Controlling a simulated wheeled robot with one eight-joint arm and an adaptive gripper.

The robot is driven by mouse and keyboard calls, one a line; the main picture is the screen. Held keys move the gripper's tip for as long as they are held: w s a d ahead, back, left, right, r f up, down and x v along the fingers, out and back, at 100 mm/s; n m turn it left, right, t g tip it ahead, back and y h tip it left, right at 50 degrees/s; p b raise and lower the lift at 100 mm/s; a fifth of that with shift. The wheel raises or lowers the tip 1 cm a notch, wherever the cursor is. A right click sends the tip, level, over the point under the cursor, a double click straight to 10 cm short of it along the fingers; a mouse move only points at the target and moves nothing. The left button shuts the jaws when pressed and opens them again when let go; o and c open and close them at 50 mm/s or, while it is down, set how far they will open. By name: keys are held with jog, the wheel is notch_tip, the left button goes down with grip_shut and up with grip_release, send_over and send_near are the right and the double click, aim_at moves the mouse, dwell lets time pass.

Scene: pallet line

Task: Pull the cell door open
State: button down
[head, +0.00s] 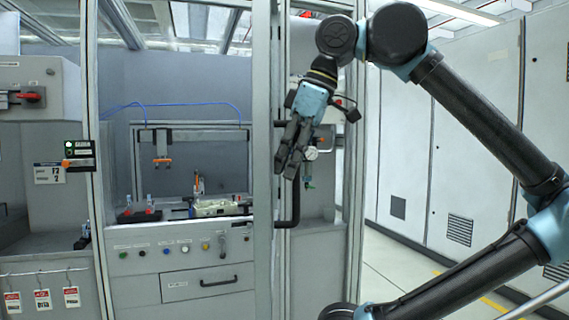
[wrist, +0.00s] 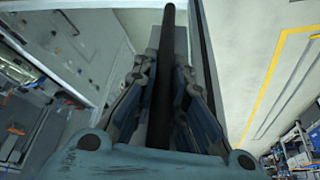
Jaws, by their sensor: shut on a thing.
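The cell door shows in the head view as a tall grey frame, its upright (head: 263,170) running from top to bottom beside the cell opening. A black bar handle (head: 294,208) stands out from this upright on its right side. My gripper (head: 288,164) points down at the upper part of the handle and covers some of it. In the wrist view the dark bar of the handle (wrist: 165,45) runs between the two fingers of my gripper (wrist: 166,80), which are shut on it. How far the door stands from its frame is hard to tell.
Inside the cell, a bench holds fixtures and a small pale part (head: 220,208), with a drawer (head: 200,283) below. Tall white cabinets (head: 470,130) line the right side. Clear floor (head: 405,270) with a yellow line lies between the cell and the cabinets.

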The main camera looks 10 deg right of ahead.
jog(key=c, duration=1.8)
grip_release()
jog(key=shift+w, duration=0.1)
jog(key=shift+o, duration=1)
jog(key=shift+w+f, duration=0.1)
jog(key=shift+w, duration=0.3)
jog(key=shift+s+d, duration=0.1)
jog(key=shift+s, duration=0.1)
jog(key=shift+r, duration=0.25)
notch_tip(320, 180, up, 10)
jog(key=shift+w+d+f, duration=0.15)
jog(key=shift+w+f, duration=0.05)
jog(key=shift+w, duration=0.15)
